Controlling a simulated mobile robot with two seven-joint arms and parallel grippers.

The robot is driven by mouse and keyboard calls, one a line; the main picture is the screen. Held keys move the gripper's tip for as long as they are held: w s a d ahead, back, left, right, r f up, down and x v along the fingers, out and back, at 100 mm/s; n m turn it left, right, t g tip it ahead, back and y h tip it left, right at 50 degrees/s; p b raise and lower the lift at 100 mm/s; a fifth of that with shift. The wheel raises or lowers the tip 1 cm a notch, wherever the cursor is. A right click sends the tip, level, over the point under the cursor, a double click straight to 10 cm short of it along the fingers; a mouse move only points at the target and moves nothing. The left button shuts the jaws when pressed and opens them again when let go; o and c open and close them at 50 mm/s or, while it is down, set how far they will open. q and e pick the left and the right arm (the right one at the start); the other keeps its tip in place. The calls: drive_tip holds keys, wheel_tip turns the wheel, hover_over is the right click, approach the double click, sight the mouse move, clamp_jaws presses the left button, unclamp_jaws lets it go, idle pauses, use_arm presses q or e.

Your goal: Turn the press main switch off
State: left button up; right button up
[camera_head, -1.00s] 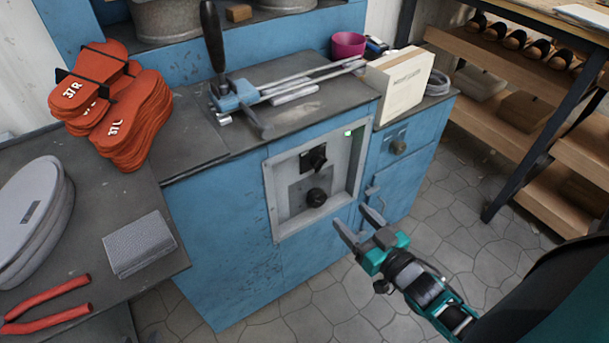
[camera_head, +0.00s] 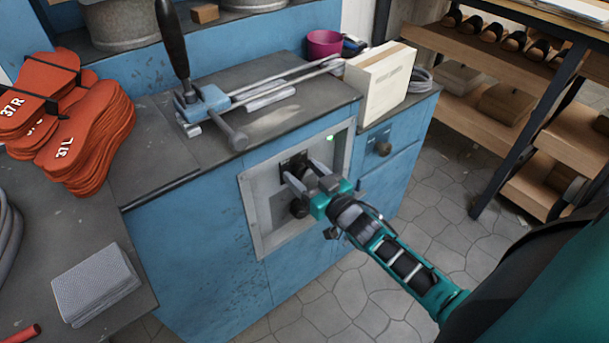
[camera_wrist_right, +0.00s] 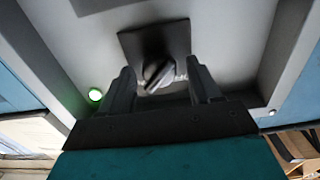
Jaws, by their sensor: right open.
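The press main switch is a black rotary knob on a dark square plate (camera_head: 293,163), set in a grey panel (camera_head: 256,205) on the front of the blue press cabinet. In the right wrist view the knob (camera_wrist_right: 157,73) shows between the fingertips, its bar tilted. A green lamp (camera_head: 330,138) glows at the panel's upper right; it also shows in the right wrist view (camera_wrist_right: 95,95). My right gripper (camera_head: 306,174) is open in front of the switch, a finger on each side of the knob; I cannot tell if they touch it. My left gripper is out of view.
A cream box (camera_head: 378,85) and a long-handled lever tool (camera_head: 206,104) are on the top. Orange soles (camera_head: 92,140) are stacked at left.

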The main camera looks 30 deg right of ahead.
drive_tip(key=shift+w, duration=0.1)
drive_tip(key=c, duration=1)
drive_tip(key=shift+o, duration=0.2)
